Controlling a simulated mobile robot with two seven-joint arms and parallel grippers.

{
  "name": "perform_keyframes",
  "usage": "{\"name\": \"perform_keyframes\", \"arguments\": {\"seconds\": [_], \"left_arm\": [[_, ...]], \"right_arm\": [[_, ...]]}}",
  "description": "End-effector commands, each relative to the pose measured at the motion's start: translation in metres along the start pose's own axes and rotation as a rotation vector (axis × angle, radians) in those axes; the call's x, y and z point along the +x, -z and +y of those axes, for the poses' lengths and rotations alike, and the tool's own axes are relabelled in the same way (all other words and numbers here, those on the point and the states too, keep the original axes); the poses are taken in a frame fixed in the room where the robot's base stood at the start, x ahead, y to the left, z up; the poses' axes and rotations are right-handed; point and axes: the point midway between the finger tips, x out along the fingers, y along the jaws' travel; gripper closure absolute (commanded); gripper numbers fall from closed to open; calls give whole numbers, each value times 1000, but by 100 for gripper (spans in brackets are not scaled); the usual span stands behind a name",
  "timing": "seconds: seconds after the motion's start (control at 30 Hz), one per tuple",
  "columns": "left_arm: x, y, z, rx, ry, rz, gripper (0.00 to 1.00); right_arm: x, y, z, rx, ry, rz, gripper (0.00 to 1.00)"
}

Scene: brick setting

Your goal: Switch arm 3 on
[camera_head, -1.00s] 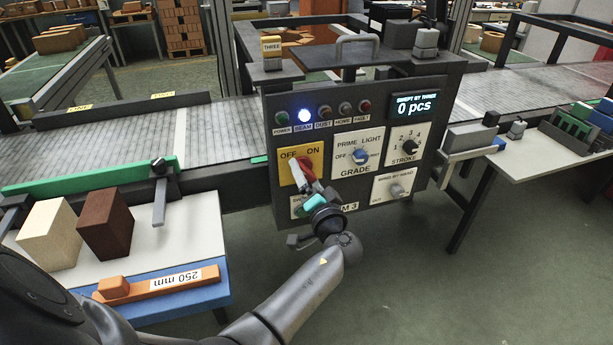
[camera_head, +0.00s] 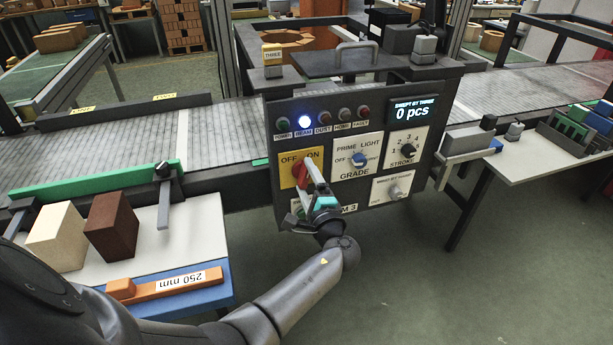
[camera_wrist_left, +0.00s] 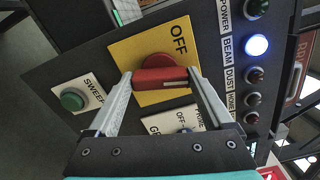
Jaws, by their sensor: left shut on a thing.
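The control panel of arm 3 (camera_head: 354,107) stands in the middle of the head view. Its yellow OFF/ON plate (camera_head: 287,171) carries a red rotary switch (camera_head: 301,174). My left gripper (camera_head: 312,176) reaches it from below and is shut on the switch's red handle. In the left wrist view the handle (camera_wrist_left: 160,80) sits between the two pale fingertips, standing roughly upright relative to the panel. OFF is readable there; ON is hidden by a finger. The blue BEAM lamp (camera_head: 305,122) is lit. The display (camera_head: 412,112) reads 0 pcs. My right gripper is not in view.
A green SWEEP button (camera_wrist_left: 73,99) is close beside the switch plate. The GRADE knob (camera_head: 359,159) and STROKE knob (camera_head: 408,150) sit to the right. Blocks (camera_head: 113,226) and an orange 250 mm gauge (camera_head: 165,284) lie on the left table. Floor below the panel is clear.

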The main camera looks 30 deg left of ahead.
Motion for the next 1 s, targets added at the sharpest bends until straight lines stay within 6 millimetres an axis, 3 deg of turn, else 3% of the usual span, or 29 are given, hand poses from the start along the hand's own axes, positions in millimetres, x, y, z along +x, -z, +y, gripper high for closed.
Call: {"name": "perform_keyframes", "arguments": {"seconds": [0.5,1.0], "left_arm": [[-1,0,-1,417,-1,2,71],[-1,1,0,551,-2,3,71]], "right_arm": [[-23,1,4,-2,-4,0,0],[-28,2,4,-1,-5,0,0]]}}
